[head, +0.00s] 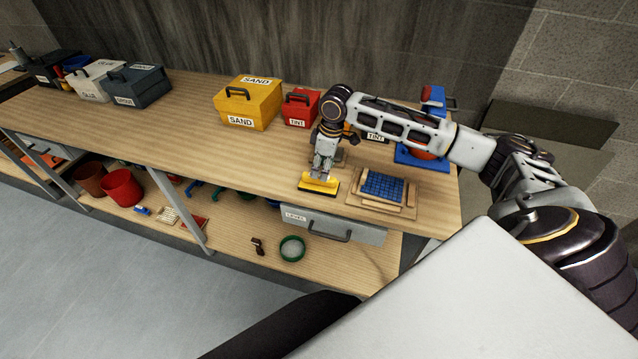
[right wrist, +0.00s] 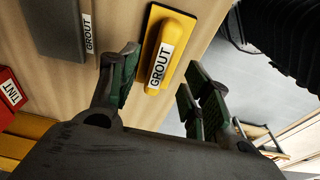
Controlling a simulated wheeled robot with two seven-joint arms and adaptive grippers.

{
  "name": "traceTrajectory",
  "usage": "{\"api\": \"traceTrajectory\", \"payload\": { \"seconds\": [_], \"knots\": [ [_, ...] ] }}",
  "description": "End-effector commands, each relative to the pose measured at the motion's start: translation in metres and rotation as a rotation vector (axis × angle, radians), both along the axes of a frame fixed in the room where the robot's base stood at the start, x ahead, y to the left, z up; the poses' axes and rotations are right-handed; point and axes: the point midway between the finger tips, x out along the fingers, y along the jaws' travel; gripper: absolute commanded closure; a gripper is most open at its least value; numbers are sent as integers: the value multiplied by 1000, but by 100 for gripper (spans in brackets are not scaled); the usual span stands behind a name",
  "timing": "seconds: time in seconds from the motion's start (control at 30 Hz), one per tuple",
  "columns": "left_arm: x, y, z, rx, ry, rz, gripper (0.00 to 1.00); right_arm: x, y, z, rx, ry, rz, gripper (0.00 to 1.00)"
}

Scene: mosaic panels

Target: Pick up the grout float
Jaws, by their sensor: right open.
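The grout float (head: 318,183) is yellow with a dark base and lies flat near the front edge of the workbench. In the right wrist view the yellow float (right wrist: 176,30) carries a white label reading GROUT. My right gripper (head: 321,174) is above the float, pointing down at it. In the right wrist view its green-padded fingers (right wrist: 158,88) are spread apart with nothing between them, and the float shows beyond them, between the fingertips. I cannot tell whether the fingers touch it. My left gripper is not in view.
A blue mosaic panel (head: 382,187) in a wooden frame lies right of the float. A yellow SAND box (head: 248,103) and a red TINT box (head: 299,108) stand behind.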

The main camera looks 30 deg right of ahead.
Motion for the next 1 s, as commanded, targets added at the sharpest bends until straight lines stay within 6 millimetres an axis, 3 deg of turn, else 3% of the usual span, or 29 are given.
{"api": "traceTrajectory", "payload": {
  "seconds": [0.5, 1.0],
  "knots": [
    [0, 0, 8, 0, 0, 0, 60, 8, 8, -46, 0, 2, -1, 52],
    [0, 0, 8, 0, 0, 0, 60, 8, 8, -48, -1, 1, 0, 52]
  ]
}}
